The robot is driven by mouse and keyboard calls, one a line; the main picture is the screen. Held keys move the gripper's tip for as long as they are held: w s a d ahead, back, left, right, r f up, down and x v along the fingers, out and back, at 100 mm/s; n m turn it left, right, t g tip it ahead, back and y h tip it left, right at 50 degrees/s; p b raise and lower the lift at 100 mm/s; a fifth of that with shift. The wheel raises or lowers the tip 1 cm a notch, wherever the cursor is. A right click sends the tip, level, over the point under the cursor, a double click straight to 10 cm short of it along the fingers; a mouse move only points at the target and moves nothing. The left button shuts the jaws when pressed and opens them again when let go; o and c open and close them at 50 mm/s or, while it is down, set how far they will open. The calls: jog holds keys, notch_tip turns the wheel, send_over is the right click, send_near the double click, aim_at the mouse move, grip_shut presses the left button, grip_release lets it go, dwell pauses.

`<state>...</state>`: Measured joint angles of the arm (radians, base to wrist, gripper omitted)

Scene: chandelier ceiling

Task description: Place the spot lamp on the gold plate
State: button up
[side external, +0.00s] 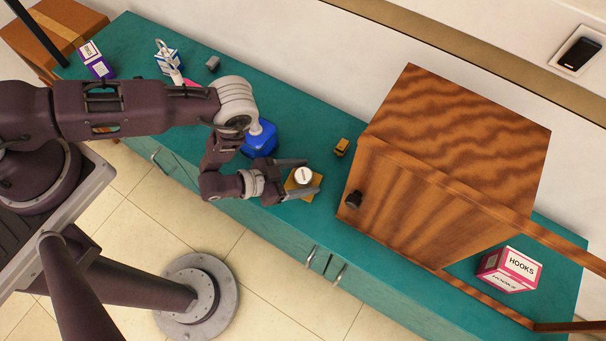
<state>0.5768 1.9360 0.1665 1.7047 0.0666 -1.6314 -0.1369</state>
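A small round object with a white, lettered top (303,175), which looks like the spot lamp, stands upright over the square gold plate (291,184) on the teal counter. My gripper (306,177) is low over the counter, with one finger on each side of the lamp. The fingers look spread wider than the lamp's top; any contact lower down is hidden. Part of the plate is hidden by the lamp and the near finger.
A blue container (261,138) stands close behind my wrist. A large wooden cabinet (440,170) with a dark knob stands close on the right. A pink-and-white HOOKS box (509,269) is at the far right.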

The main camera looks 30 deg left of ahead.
jog(key=shift+a+r, duration=0.1)
jog(key=shift+r, duration=0.1)
jog(key=v, duration=1)
jog(key=shift+a+f, duration=0.15)
jog(key=shift+a, duration=0.1)
jog(key=shift+s+a, duration=0.15)
jog(key=shift+s, duration=0.15)
jog(key=shift+s+a, duration=0.1)
jog(key=shift+s, duration=0.15)
jog(key=shift+s+r, duration=0.15)
jog(key=shift+r, duration=0.4)
